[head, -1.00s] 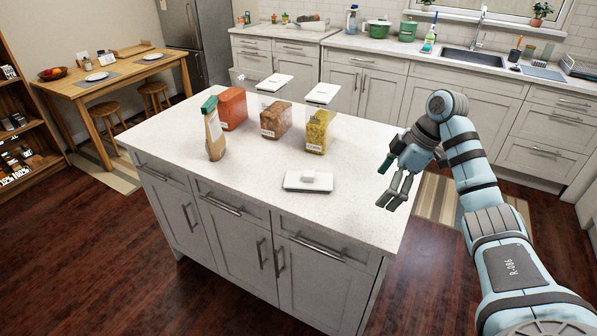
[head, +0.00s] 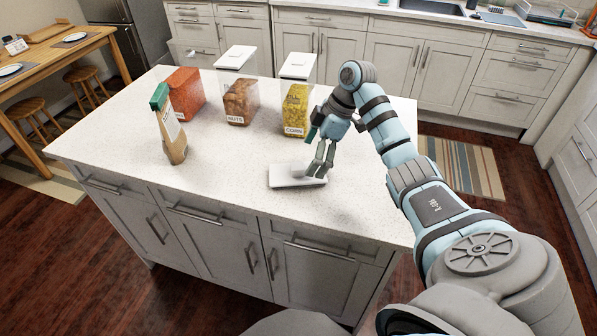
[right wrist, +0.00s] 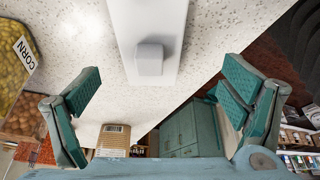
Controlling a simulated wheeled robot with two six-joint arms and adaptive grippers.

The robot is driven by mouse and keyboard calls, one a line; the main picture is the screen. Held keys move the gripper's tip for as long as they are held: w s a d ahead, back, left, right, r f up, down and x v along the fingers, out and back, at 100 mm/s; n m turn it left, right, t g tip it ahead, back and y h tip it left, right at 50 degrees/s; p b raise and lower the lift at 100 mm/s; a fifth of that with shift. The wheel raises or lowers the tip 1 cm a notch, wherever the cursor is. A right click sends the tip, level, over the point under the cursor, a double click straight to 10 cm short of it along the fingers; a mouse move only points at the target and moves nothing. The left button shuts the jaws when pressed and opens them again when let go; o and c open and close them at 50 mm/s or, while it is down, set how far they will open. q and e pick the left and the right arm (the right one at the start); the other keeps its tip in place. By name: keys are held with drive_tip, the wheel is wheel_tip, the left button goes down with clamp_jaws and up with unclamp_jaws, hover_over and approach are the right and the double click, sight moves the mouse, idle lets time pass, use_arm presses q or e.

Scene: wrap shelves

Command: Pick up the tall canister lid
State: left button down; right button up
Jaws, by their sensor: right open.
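A flat white lid (head: 285,180) with a block-shaped knob lies on the island counter near its front edge. My right gripper (head: 320,172) is over the lid's right part, fingers pointing down, and hides the knob in the head view. In the right wrist view the lid (right wrist: 152,14) and its knob (right wrist: 149,60) show ahead of the open, empty fingers (right wrist: 160,105). The knob lies between the finger lines but apart from both fingers. My left gripper is not in view.
A corn canister (head: 297,106), a nuts canister (head: 240,102) and a red-filled canister (head: 186,93) stand behind the lid. White lids show above the corn and nuts. A green-capped bottle (head: 171,132) stands to the left. The counter's front right is clear.

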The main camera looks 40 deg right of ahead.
sight(298, 166)
drive_tip(key=w+f, duration=0.1)
drive_tip(key=w+a+f, duration=0.1)
drive_tip(key=a+f, duration=0.1)
drive_tip(key=f, duration=0.1)
drive_tip(key=shift+w+f, duration=0.1)
drive_tip(key=shift+w, duration=0.3)
drive_tip(key=shift+w+a+f, duration=0.1)
drive_tip(key=shift+w+f, duration=0.15)
drive_tip(key=shift+f, duration=0.3)
drive_tip(key=shift+w+a+f, duration=0.1)
drive_tip(key=shift+w+f, duration=0.1)
drive_tip(key=shift+f, duration=0.35)
drive_tip(key=shift+s+d+r, duration=0.1)
drive_tip(key=shift+s+r, duration=0.1)
drive_tip(key=shift+s, duration=0.25)
drive_tip(key=shift+c, duration=1.4)
drive_tip(key=c, duration=0.3)
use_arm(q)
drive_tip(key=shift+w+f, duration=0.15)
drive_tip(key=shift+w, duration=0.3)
use_arm(e)
drive_tip(key=c, duration=0.7)
